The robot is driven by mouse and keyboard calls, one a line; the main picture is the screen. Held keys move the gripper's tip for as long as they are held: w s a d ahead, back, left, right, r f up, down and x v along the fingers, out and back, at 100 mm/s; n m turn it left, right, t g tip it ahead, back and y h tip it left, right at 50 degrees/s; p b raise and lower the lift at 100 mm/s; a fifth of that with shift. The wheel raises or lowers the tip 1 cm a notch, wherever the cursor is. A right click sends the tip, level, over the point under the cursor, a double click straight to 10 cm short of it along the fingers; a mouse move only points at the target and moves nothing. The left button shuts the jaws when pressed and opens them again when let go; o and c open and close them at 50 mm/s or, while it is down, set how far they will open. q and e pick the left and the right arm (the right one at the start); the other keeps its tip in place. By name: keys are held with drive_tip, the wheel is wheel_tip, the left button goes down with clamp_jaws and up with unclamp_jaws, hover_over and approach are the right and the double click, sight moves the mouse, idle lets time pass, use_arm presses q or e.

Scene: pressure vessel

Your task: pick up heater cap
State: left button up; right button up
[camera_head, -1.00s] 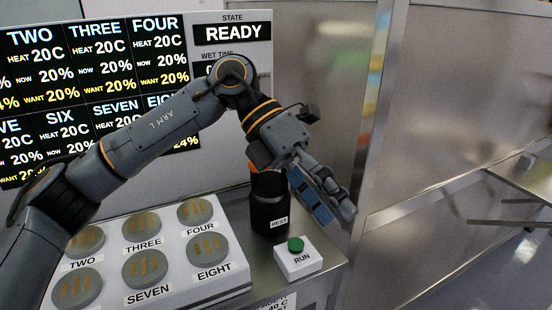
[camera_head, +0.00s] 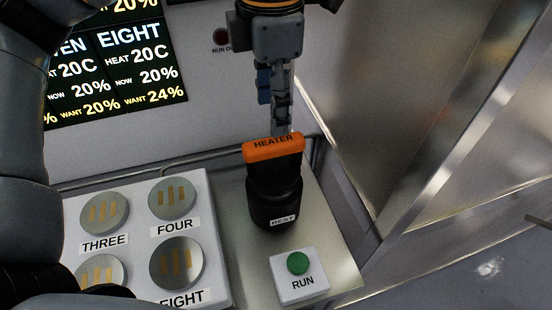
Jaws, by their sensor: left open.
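The heater cap (camera_head: 274,149) has an orange top marked HEATER. It sits upright on a black round body (camera_head: 275,195) with a REST label, on the metal bench at centre. My left gripper (camera_head: 275,106) is open and points down, just behind and above the orange top. Its fingers are seen nearly edge-on, and the lower tips are close to the cap's far edge. I cannot tell whether they touch it. My right gripper is out of view.
A white box with a green RUN button (camera_head: 298,263) stands in front of the cap. At left, a white panel (camera_head: 214,222) carries round grey pads labelled THREE, FOUR and EIGHT. A metal wall (camera_head: 420,100) rises at right.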

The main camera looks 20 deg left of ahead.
sight(273, 142)
use_arm(q)
wheel_tip(273, 142, down, 3)
drive_tip(key=shift+r, duration=0.1)
wheel_tip(273, 142, down, 2)
drive_tip(key=shift+w+p, duration=0.1)
drive_tip(key=shift+p, duration=0.35)
wheel_tip(273, 142, down, 4)
drive_tip(key=shift+r+p, duration=0.2)
drive_tip(key=shift+p, duration=0.45)
drive_tip(key=shift+f, duration=0.45)
drive_tip(key=c, duration=1.2)
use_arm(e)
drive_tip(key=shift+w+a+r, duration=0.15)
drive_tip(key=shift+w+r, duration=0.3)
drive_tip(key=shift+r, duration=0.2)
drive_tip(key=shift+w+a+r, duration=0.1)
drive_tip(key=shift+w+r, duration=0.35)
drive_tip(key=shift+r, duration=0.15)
